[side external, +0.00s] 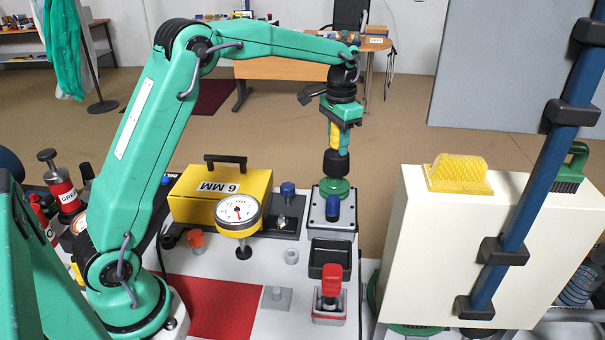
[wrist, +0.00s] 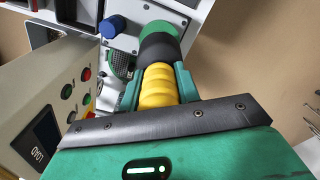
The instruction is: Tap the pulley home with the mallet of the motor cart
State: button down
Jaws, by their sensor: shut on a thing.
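My gripper (side external: 337,125) hangs nose down and is shut on the yellow handle of the mallet (side external: 335,162), whose black head is at the bottom. In the wrist view the mallet (wrist: 160,85) points away from my gripper (wrist: 157,88). A green round part shows at the far end of its black head. In the side view the green pulley (side external: 335,188) is directly beneath the head, over a grey block (side external: 347,226) with a blue knob (side external: 333,207). Head and pulley look very close; I cannot tell whether they touch.
A yellow box (side external: 222,195) and a dial gauge (side external: 237,211) stand left of the block. A black tray (side external: 329,259) and a red-handled clamp (side external: 330,290) are in front. A tall cream cabinet (side external: 455,250) and a blue post (side external: 540,160) limit the right side.

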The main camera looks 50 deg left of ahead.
jog(key=shift+f, duration=0.55)
jog(key=shift+r, duration=0.1)
jog(key=shift+r, duration=2.6)
jog(key=shift+s, duration=0.2)
jog(key=shift+s+d+f, duration=0.2)
jog(key=shift+s+d, duration=0.25)
jog(key=shift+s, duration=0.35)
jog(key=s+d+f+n, duration=0.1)
jog(key=s+f, duration=0.1)
jog(key=s, duration=0.3)
jog(key=s+d+f+n, duration=0.1)
jog(key=s+d+f, duration=0.1)
jog(key=s, duration=0.3)
jog(key=shift+s+d, duration=0.25)
jog(key=shift+s, duration=0.1)
